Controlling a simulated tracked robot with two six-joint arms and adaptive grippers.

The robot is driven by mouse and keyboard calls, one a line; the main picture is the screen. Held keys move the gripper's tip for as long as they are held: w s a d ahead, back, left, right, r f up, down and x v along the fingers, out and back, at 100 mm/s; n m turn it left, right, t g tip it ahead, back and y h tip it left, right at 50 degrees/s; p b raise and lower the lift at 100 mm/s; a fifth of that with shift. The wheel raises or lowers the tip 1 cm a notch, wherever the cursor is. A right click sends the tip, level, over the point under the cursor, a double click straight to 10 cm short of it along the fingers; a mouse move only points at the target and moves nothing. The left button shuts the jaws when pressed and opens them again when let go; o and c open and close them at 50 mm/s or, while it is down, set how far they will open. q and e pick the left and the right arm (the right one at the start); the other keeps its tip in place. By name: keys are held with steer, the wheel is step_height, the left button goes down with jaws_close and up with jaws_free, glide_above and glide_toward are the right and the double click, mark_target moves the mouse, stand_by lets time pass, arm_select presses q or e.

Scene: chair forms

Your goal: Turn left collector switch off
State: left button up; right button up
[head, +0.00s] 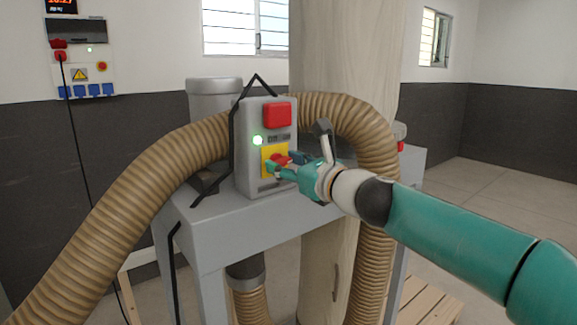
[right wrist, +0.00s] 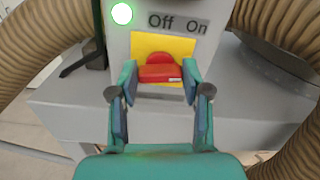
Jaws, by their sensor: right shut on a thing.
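The collector's grey switch box (head: 254,174) stands on a grey machine housing. It carries a red rotary switch on a yellow plate (head: 268,153), a red block above it and a lit green lamp (head: 257,140). In the right wrist view the red switch (right wrist: 160,73) sits between my fingertips, its handle lying about level, below a label reading "Off" and "On" (right wrist: 178,22). My right gripper (head: 278,167) is shut on the switch, with a finger at each side of the handle. My left gripper is not in view.
Ribbed brown hoses (head: 130,215) arch to the left and right of the box. The grey housing top (head: 215,203) lies below it. A wall panel with sockets (head: 82,60) is at the far left. Open floor (head: 500,190) shows at the right.

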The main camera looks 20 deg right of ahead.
steer(key=n+b, duration=0.1)
steer(key=n, duration=0.3)
steer(key=n+b, duration=0.1)
steer(key=n, duration=0.3)
steer(key=shift+a+f+b, duration=0.1)
steer(key=shift+f+b, duration=0.05)
steer(key=shift+b, duration=0.15)
steer(key=n+b, duration=0.1)
steer(key=n, duration=0.3)
steer(key=shift+f+b, duration=0.1)
steer(key=shift+b, duration=0.2)
steer(key=shift+a+f+n+b, duration=0.15)
steer(key=shift+n+b, duration=0.45)
steer(key=shift+n, duration=1.3)
steer(key=o, duration=1.2)
steer(key=shift+c, duration=0.2)
steer(key=shift+s, duration=0.15)
